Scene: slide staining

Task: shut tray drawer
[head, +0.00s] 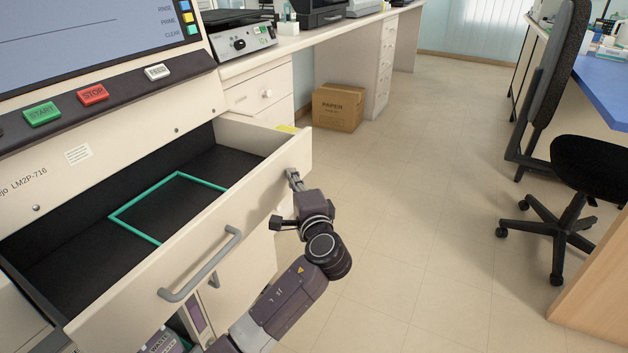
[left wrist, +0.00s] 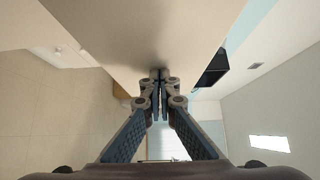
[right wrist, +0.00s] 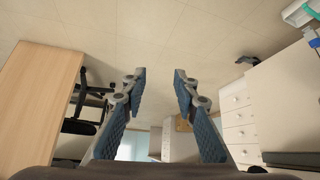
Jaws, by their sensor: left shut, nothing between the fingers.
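The tray drawer (head: 262,208) of the staining machine is pulled out, its black interior and a green square outline on its floor in view. Its grey bar handle (head: 203,266) is free of any gripper. My left gripper (head: 294,180) is shut and empty, with its fingertips at the drawer front near its far right end. In the left wrist view the shut fingertips (left wrist: 159,76) are at the pale drawer front (left wrist: 145,32); I cannot tell whether they press on it. My right gripper (right wrist: 160,80) is open and empty, facing the floor and furniture away from the drawer.
The machine's panel holds a green START button (head: 42,113) and a red STOP button (head: 93,95). A cardboard paper box (head: 338,107) stands on the floor by the counter. A black chair (head: 590,168) and a blue-topped desk (head: 603,85) are at the right. The middle floor is clear.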

